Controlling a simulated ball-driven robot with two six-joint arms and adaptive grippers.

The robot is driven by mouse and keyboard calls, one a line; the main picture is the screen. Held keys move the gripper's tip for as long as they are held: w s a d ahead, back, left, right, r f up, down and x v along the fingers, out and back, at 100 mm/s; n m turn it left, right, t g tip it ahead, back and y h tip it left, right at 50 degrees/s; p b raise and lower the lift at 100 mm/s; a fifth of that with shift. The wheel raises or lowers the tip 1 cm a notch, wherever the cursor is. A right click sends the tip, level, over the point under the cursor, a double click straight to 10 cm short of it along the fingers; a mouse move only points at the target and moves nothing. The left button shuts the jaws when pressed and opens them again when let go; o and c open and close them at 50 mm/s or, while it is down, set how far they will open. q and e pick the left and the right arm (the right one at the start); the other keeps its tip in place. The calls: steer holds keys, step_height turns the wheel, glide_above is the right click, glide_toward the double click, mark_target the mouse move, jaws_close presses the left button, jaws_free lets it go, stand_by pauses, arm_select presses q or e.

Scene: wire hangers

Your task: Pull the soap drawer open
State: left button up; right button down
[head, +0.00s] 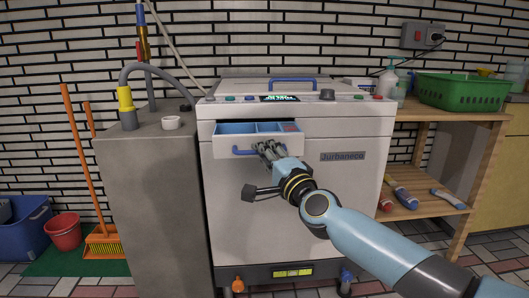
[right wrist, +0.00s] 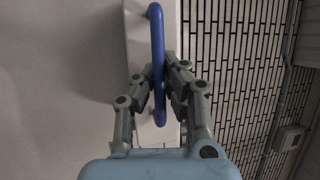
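The soap drawer (head: 228,144) is a white-fronted drawer with a blue inside, at the upper left of the white washing machine's front. It stands partly pulled out, and its blue compartments (head: 236,128) show from above. Its blue bar handle (head: 243,152) is on the drawer front. My right gripper (head: 265,147) is at the handle's right part. In the right wrist view the fingers (right wrist: 160,80) lie close on both sides of the blue handle (right wrist: 156,35) and appear closed on it. My left gripper is not in view.
The washing machine (head: 230,200) has a control panel with a knob (head: 327,95) above the drawer. A grey block (head: 150,200) stands close on its left. A wooden shelf (head: 440,116) with a green basket (head: 460,92) is on its right.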

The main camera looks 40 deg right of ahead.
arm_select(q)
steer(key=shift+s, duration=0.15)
arm_select(e)
steer(key=shift+s+f, duration=0.15)
steer(key=shift+s+a+p, duration=0.35)
steer(key=shift+s+a, duration=0.15)
steer(key=shift+s, duration=0.3)
steer(key=c, duration=1.6)
jaws_free()
steer(key=shift+c, duration=0.2)
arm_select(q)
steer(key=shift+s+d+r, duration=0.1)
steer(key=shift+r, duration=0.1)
arm_select(e)
steer(key=v, duration=1.2)
steer(key=shift+w, duration=0.1)
